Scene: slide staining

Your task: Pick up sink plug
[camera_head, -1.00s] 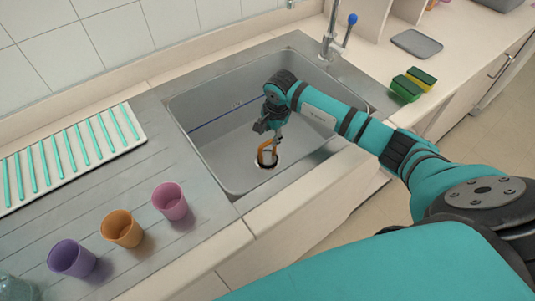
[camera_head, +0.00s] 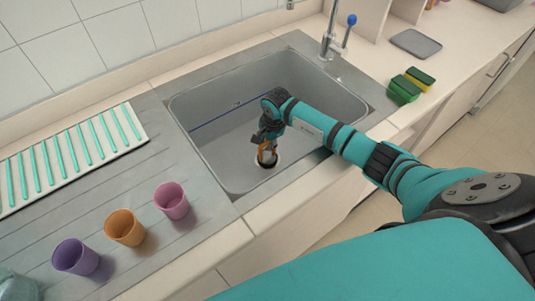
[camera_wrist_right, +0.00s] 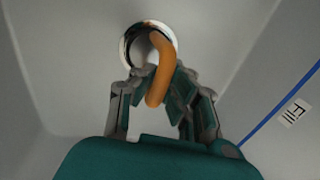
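In the right wrist view the orange handle (camera_wrist_right: 157,85) rises from the round, white-rimmed drain. My right gripper (camera_head: 265,150) reaches down into the sink at the plug. In the right wrist view its fingers (camera_wrist_right: 162,88) lie on either side of the handle, very close to it. I cannot tell whether they press on it. The drain opening is partly hidden by handle and fingers. My left gripper is not in view.
The grey sink (camera_head: 225,160) has walls around my right gripper. The tap (camera_head: 332,40) stands behind it. Purple (camera_head: 75,257), orange (camera_head: 124,228) and pink (camera_head: 171,201) cups and a striped rack (camera_head: 70,160) stand left. Sponges (camera_head: 405,88) lie right.

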